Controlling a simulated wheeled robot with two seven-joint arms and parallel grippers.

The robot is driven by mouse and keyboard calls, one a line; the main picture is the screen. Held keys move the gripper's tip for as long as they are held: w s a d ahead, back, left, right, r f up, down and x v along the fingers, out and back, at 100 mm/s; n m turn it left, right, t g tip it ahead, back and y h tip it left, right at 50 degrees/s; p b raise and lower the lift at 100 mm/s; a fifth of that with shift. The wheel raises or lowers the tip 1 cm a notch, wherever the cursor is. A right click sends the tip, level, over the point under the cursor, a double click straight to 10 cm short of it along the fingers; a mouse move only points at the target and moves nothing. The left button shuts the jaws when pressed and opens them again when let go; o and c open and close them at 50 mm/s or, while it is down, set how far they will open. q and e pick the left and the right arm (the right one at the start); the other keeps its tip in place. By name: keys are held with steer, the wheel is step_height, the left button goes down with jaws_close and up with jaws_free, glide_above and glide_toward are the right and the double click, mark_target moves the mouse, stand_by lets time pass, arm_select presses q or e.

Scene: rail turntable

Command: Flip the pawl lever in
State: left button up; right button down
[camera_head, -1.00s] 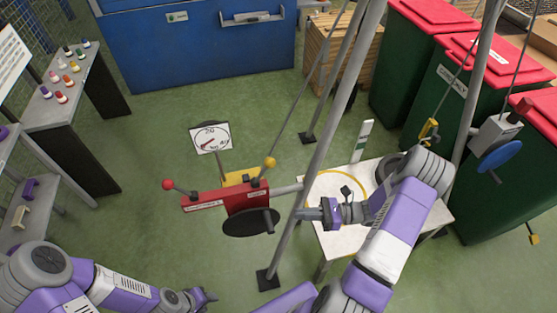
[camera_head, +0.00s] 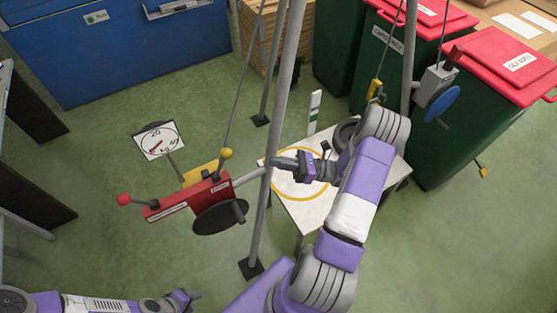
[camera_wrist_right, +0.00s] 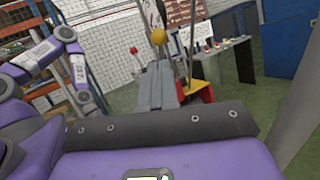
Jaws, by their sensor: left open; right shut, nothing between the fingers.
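A red winch box (camera_head: 206,196) with white labels hangs at the tripod. It carries a short lever with a yellow knob (camera_head: 225,154) and a longer arm with a red knob (camera_head: 124,200); I cannot read which is the pawl lever. My right gripper (camera_head: 274,162) is shut and empty, its fingers pointing left by the grey tripod leg, right of the yellow knob and apart from it. In the right wrist view the grey fingers (camera_wrist_right: 158,88) point toward the yellow knob (camera_wrist_right: 158,37); the red knob (camera_wrist_right: 133,50) is farther left. My left gripper (camera_head: 186,296) is open, low and empty.
A grey tripod leg (camera_head: 283,90) stands by my right fingers. A black disc (camera_head: 220,216) sits under the winch box. A dial sign (camera_head: 159,141) stands behind it. A white table (camera_head: 308,212) with a yellow ring is under my right forearm. Green bins with red lids stand at right.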

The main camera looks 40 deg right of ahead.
mark_target(221, 164)
arm_select(q)
steer(key=shift+f, duration=0.15)
arm_select(e)
steer(key=x, duration=1)
steer(key=shift+w+a, duration=0.2)
steer(key=shift+a, duration=0.05)
steer(key=shift+r, duration=0.1)
